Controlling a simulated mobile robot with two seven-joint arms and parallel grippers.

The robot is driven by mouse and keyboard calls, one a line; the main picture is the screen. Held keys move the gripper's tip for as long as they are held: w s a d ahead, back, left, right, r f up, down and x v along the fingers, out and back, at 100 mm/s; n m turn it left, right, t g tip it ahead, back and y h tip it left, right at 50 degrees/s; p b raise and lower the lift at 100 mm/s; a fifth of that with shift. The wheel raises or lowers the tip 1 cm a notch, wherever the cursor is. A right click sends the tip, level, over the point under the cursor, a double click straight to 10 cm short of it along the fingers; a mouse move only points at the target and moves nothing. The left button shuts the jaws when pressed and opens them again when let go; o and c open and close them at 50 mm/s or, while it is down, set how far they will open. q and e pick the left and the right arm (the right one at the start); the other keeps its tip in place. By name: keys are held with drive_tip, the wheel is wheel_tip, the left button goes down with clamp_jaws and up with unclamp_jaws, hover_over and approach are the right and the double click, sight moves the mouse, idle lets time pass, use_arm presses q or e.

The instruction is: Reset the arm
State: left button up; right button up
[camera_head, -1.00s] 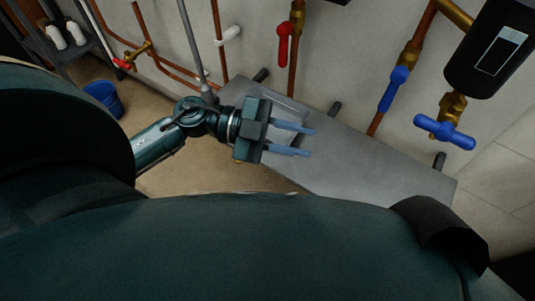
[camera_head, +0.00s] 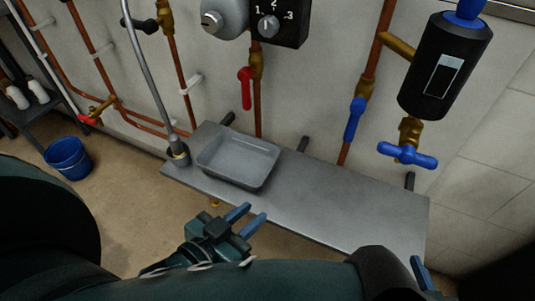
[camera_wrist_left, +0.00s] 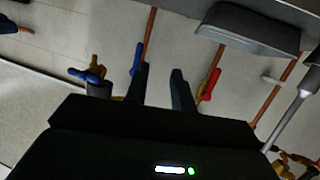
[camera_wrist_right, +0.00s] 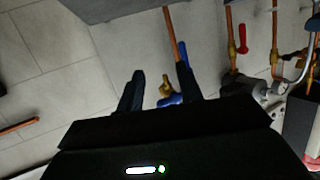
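My left gripper (camera_head: 254,212) is low in the middle of the head view, empty, its two blue fingers apart. It appears in front of the near edge of the grey shelf (camera_head: 330,205). In the left wrist view its dark fingers (camera_wrist_left: 159,72) stand apart with nothing between them. My right gripper (camera_head: 421,272) shows only as a blue finger at the lower right of the head view, mostly hidden by my own body. In the right wrist view its fingers (camera_wrist_right: 161,72) are apart, with no object held.
A grey tray (camera_head: 238,160) sits on the shelf. Copper pipes with a red valve (camera_head: 246,88), a blue lever (camera_head: 354,120) and a blue tap handle (camera_head: 407,155) run along the wall. A black canister (camera_head: 443,65) hangs at right. A blue bucket (camera_head: 68,158) stands on the floor at left.

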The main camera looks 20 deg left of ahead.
drive_tip(key=shift+r, duration=0.15)
